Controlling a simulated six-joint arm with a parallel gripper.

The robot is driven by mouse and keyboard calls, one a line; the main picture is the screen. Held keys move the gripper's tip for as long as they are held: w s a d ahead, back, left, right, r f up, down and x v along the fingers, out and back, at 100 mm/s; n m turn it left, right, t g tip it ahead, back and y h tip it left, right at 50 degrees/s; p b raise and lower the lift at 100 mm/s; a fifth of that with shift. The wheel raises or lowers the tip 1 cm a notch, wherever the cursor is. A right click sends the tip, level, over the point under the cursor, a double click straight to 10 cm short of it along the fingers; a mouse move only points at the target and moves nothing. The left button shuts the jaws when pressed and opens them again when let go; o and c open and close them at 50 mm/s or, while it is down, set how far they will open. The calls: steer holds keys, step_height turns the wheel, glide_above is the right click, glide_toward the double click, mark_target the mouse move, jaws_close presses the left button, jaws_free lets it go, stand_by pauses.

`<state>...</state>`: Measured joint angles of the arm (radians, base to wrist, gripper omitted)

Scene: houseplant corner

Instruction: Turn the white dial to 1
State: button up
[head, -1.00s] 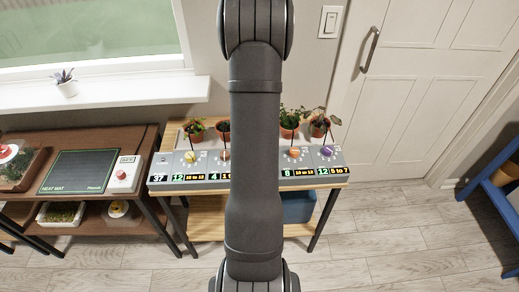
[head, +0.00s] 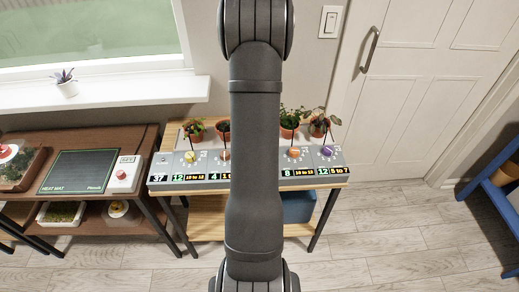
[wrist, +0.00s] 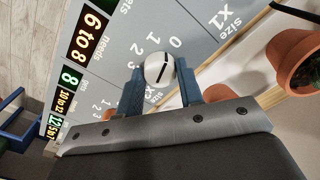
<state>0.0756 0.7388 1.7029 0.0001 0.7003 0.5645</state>
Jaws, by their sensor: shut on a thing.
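The white dial (wrist: 159,69) shows in the wrist view, on the sloped grey panel (wrist: 205,57). A dark line runs across its face; its upper end points between the printed 0 and 1, and I cannot tell exactly where. In the head view my arm hides the white dial and my gripper.
In the head view, yellow (head: 191,157), orange (head: 294,153) and purple (head: 327,152) dials stand on the same panel, beside potted plants. A terracotta pot (wrist: 293,62) is close on the right in the wrist view. A lit display (wrist: 91,29) reads 6 to 8.

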steer(key=n, duration=0.6)
stand_by(0.6)
steer(key=o, duration=1)
step_height(320, 180, up, 18)
steer(key=shift+f, duration=0.25)
step_height(320, 180, down, 18)
steer(key=shift+r, duration=0.25)
stand_by(0.4)
